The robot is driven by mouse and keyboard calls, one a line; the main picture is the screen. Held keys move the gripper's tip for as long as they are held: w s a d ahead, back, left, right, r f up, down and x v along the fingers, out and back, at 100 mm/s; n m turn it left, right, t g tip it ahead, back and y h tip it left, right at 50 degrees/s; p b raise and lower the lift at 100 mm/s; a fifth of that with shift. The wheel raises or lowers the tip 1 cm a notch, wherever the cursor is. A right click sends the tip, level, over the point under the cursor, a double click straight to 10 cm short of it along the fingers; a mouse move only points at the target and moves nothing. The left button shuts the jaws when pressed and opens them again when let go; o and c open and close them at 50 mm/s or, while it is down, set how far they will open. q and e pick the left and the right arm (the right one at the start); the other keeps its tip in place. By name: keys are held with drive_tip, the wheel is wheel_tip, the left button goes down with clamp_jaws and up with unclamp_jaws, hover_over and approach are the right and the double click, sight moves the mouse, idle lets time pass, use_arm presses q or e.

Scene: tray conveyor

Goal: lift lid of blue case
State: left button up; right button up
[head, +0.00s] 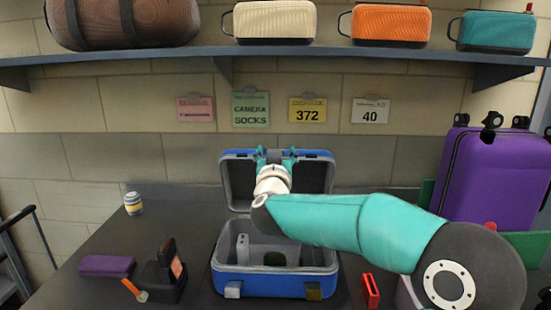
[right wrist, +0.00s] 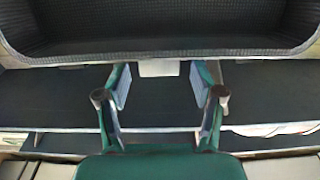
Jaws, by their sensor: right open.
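The blue case (head: 273,287) stands open on the dark table in the head view. Its lid (head: 319,176) stands roughly upright behind the base, with its dark lining facing me. My right gripper (head: 275,156) is at the lid's upper edge, its arm reaching over the case. In the right wrist view the right gripper (right wrist: 160,88) has its fingers apart, with a pale tab (right wrist: 159,68) on the rim of a dark-lined shell just beyond the fingertips. I cannot tell whether the fingers touch the lid. The arm hides part of the lid and the case's right side. My left gripper is out of view.
Left on the table are a striped can (head: 133,203), a purple pouch (head: 106,266) and a dark holder (head: 163,279). A red item (head: 370,291) lies right of the case. A purple suitcase (head: 490,177) stands at right. A shelf (head: 180,54) with bags runs above.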

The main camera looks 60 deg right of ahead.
drive_tip(key=v, duration=1.2)
drive_tip(key=shift+f, duration=0.15)
